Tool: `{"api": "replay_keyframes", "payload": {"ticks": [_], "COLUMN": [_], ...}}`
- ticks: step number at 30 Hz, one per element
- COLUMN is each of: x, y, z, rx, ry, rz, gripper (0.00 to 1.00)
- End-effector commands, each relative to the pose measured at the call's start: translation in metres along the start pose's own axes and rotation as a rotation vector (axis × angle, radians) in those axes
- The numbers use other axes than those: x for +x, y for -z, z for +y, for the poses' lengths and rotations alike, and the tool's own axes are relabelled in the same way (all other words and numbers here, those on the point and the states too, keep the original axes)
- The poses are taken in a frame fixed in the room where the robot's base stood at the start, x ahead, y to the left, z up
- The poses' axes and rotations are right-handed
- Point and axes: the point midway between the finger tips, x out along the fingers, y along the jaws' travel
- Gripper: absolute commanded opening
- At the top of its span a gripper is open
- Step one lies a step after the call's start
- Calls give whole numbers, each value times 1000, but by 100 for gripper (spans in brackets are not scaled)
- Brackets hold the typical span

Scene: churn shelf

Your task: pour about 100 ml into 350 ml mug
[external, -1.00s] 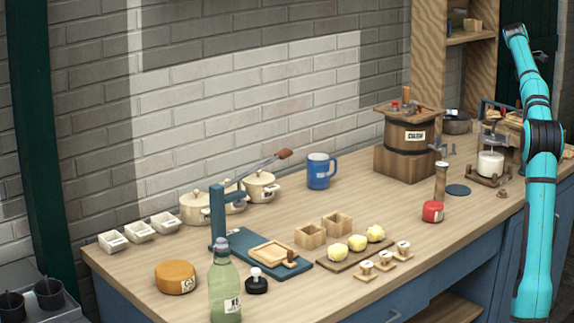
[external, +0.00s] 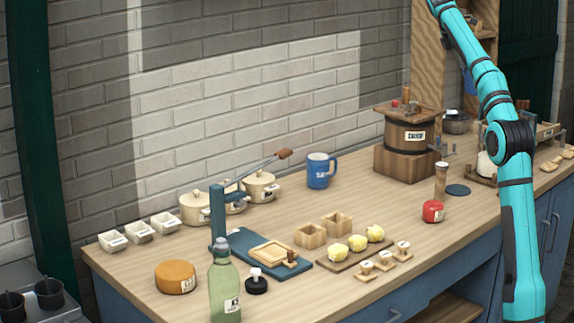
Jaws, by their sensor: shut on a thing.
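A blue mug (external: 318,172) with a white label stands upright on the wooden counter near the brick wall, its handle to the right. The label is too small to read, and I cannot see into the mug. My arm rises at the right, and its wrist end reaches the top edge of the picture, well right of and above the mug. My gripper is not clearly visible; it is out of the picture or behind the arm. A green bottle (external: 225,288) with a grey cap stands at the front left. A white vessel (external: 485,166) is mostly hidden behind my arm.
A wooden churn (external: 408,136) stands right of the mug. Lidded cream pots (external: 259,187) stand left of it. Counter around the mug's front is clear.

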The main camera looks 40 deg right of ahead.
Motion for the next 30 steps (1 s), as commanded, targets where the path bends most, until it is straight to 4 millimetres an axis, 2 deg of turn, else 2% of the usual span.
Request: {"api": "replay_keyframes", "payload": {"ticks": [1, 4, 15, 30], "x": [-6, -17, -42, -66], "y": [15, 42, 148, 298], "z": [4, 12, 38, 51], "rx": [-37, -112, -381, -733], "ry": [-14, -41, -145, -298], "rz": [0, 1, 0, -2], "gripper": [0, 0, 0, 0]}}
